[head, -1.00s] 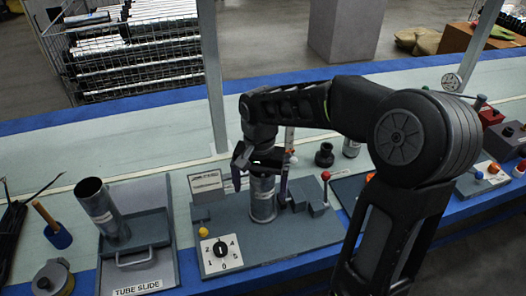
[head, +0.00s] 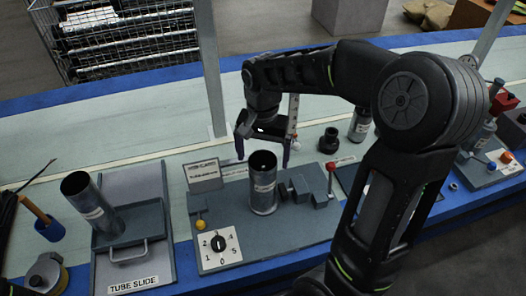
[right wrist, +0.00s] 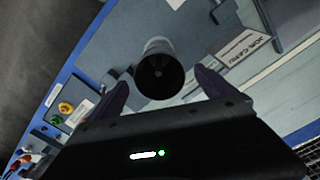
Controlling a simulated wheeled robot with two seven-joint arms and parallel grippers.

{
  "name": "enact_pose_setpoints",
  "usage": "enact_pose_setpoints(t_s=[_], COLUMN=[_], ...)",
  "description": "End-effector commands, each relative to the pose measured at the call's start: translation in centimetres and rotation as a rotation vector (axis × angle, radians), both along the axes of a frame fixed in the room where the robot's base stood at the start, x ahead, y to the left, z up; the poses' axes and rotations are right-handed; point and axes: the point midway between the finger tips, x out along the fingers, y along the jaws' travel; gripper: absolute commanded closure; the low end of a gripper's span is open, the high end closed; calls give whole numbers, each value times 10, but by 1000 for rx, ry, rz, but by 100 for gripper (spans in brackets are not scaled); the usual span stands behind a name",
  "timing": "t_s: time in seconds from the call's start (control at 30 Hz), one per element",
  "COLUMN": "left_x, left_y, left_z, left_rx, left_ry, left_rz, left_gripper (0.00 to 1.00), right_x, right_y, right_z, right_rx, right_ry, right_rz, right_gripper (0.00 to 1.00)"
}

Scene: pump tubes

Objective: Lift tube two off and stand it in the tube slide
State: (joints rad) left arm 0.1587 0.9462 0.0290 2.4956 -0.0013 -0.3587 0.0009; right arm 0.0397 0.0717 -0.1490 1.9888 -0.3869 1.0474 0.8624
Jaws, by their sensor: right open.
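A grey metal tube (head: 263,190) with a pale label stands upright on the grey pump base (head: 295,238), its open top showing. I cannot read its number. My right gripper (head: 264,152) is open and empty, with its fingers just above the tube's top. In the right wrist view the tube (right wrist: 158,75) shows between and beyond the two fingertips (right wrist: 162,90). The tube slide (head: 150,262) lies at the left, with its label at the front. Another grey tube (head: 88,205) stands in it, leaning to the left. My left gripper is not in view.
A dial plate (head: 220,249) and a yellow knob (head: 200,225) sit front left on the base. Grey stepped blocks (head: 308,188) and a red-topped lever (head: 331,168) stand right of the tube. A small sign (head: 203,174) stands behind left. A black fitting (head: 329,140) is behind right.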

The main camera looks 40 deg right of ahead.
Motion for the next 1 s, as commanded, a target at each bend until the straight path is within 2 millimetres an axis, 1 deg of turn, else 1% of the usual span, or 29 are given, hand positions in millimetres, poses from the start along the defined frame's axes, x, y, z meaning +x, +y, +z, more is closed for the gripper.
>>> enact_pose_setpoints(t_s=[0.3,0.4,0.5,0.6,0.83,1.0], left_x=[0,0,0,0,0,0], left_y=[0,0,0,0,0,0], left_z=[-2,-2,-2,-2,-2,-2], left_rx=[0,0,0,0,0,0], left_ry=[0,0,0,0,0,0], left_rz=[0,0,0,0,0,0], left_gripper=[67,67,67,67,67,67], right_x=[-1,-1,-1,-1,0,0], right_y=[0,0,0,0,0,0], right_z=[-46,-58,-66,-70,-70,-70], right_rx=[0,0,-1,0,0,0], right_ry=[4,4,2,1,0,0], right_rz=[0,0,0,0,0,0], right_gripper=[5,5,5,5,5,18])
